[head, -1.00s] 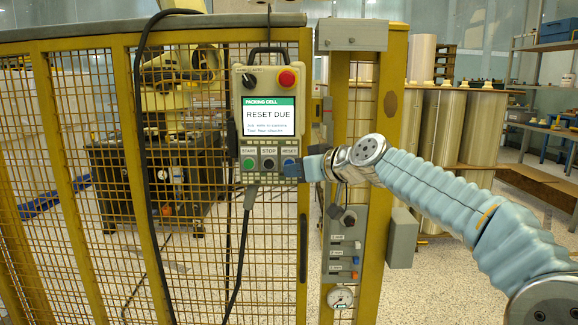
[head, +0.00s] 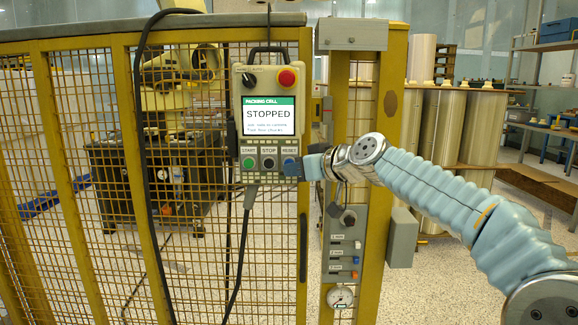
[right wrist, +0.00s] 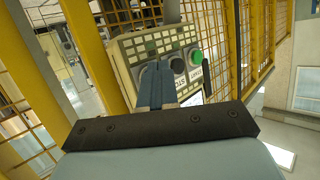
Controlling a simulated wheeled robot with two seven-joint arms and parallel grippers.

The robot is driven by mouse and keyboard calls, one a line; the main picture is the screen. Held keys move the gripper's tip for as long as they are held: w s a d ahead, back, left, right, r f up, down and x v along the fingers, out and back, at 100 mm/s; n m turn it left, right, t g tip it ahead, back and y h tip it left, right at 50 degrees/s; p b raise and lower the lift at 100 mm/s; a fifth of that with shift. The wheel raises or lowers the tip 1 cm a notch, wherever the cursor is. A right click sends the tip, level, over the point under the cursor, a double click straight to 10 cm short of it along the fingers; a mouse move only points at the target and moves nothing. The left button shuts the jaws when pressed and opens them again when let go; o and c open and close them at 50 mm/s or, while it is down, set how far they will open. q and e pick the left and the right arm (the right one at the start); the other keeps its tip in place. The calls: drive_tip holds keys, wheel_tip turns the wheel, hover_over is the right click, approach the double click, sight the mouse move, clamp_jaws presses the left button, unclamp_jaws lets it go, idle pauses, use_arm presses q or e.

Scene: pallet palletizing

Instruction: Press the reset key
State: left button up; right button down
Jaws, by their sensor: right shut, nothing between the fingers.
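The control pendant (head: 249,130) hangs on the yellow mesh fence, and its screen (head: 269,116) reads STOPPED. Below the screen are a green START key (head: 249,163), a dark STOP key (head: 269,162) and the RESET key at the right, labelled RESET (head: 289,150). My right gripper (head: 299,167) is shut and empty, with its tips at the RESET key, covering it. In the right wrist view the blue fingers (right wrist: 156,86) reach the pendant's key row, beside the dark STOP key (right wrist: 177,64); contact depth cannot be told. My left gripper is out of view.
A red stop button (head: 288,78) and a black selector knob (head: 249,80) sit on top of the pendant. A yellow post (head: 375,230) with a switch panel (head: 343,245) stands just right of it. A black cable (head: 240,255) hangs below.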

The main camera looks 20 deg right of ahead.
drive_tip(key=shift+s+a, duration=0.15)
drive_tip(key=shift+s, duration=0.4)
drive_tip(key=s, duration=0.2)
drive_tip(key=s+a+b, duration=0.1)
drive_tip(key=s, duration=0.2)
drive_tip(key=shift+a, duration=0.2)
idle(0.3)
